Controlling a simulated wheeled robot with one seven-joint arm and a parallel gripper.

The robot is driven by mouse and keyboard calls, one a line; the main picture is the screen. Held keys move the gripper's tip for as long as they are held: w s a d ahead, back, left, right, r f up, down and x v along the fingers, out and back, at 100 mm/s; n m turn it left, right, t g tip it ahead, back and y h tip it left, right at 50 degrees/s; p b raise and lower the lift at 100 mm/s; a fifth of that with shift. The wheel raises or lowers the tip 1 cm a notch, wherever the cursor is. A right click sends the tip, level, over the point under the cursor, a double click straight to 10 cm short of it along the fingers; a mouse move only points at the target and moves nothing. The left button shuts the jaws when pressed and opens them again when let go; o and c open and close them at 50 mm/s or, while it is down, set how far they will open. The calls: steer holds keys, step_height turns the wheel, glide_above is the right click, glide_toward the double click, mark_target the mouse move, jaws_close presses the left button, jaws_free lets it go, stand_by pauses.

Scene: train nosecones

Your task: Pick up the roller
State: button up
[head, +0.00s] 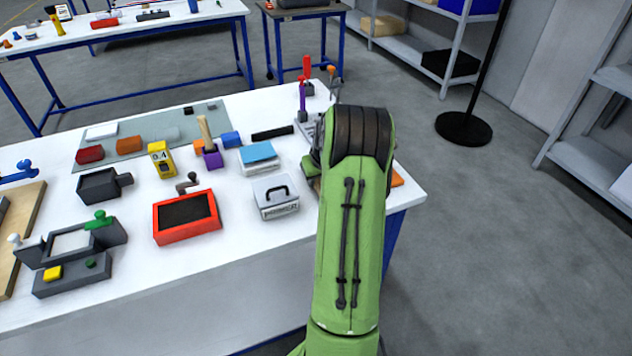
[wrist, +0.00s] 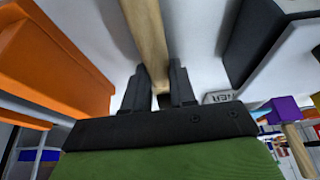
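My gripper (wrist: 160,85) has its two dark fingers close together on either side of a pale wooden bar (wrist: 147,32). The fingers appear to press on the bar's sides. The bar runs from the top edge of the wrist view down between the fingers; it looks like a handle, and what is at its far end is out of view. I take it for the roller's handle, though no roller head shows. In the head view my green arm hides my gripper and the bar at the table's right end.
An orange block (wrist: 55,55) is close on the left in the wrist view. A white-and-dark box (wrist: 275,50) is on the right. In the head view, a box with a black handle (head: 277,196), a red tray (head: 187,230) and a purple block with a wooden handle (head: 212,159) stand left of my arm.

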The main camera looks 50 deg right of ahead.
jaws_close()
